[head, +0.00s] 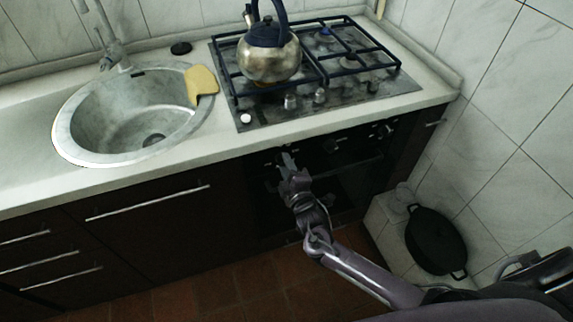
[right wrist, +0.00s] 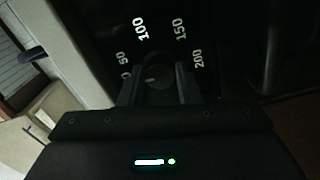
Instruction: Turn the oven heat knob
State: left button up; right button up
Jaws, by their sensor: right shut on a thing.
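The oven (head: 335,185) is built in under the counter, with a dark front and a row of knobs along its top. In the right wrist view the heat knob (right wrist: 157,74) is dark and round, with white numbers from 50 to 200 around it. My right gripper (right wrist: 158,85) has one finger on each side of this knob and is shut on it. In the head view my right gripper (head: 287,160) reaches the left end of the knob row and hides the heat knob. My left gripper is in neither view.
A metal kettle (head: 269,62) stands on the gas hob (head: 370,85) above the oven. A sink (head: 120,115) with a yellow cloth (head: 201,82) on its rim is to the left. A black pan (head: 436,240) leans at the right wall. The floor before the oven is clear.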

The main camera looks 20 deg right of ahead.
jog(key=shift+n, duration=0.5)
jog(key=shift+f, duration=0.1)
jog(key=o, duration=1)
jog(key=shift+c, duration=0.2)
jog(key=s, duration=0.7)
jog(key=shift+s, duration=0.4)
jog(key=shift+d, duration=0.1)
